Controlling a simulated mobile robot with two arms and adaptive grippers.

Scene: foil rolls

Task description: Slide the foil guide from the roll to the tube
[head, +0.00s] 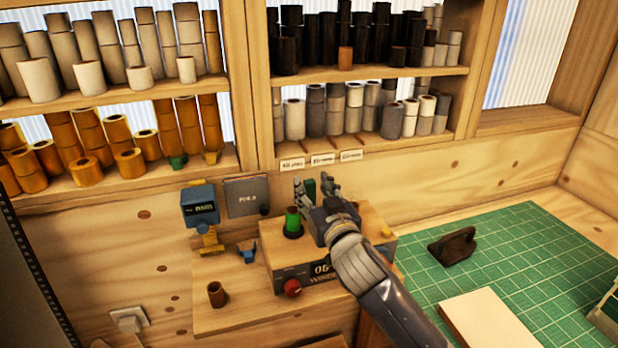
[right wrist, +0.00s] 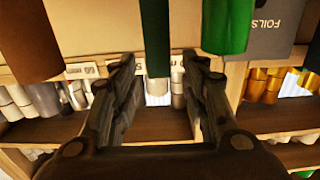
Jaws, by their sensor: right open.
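A bright green roll (head: 293,220) stands upright on the left of the wooden winder box (head: 283,262). In the right wrist view the green roll (right wrist: 226,25) is at the upper right. A dark green upright piece (right wrist: 155,38), seemingly the foil guide, stands between the roll and a brown tube (right wrist: 34,40). My right gripper (head: 316,188) is above the box, right of the roll, fingers open. The dark green piece (head: 311,187) shows between its fingers; contact is unclear. My gripper and arm seem to hide the brown tube in the head view. My left gripper is out of view.
A red knob (head: 292,288) is on the box front. Another short brown tube (head: 217,294), a blue clip (head: 247,253) and a blue display device (head: 200,206) are to the left. A green cutting mat (head: 500,255) lies right. Shelves (head: 375,75) of rolls stand behind.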

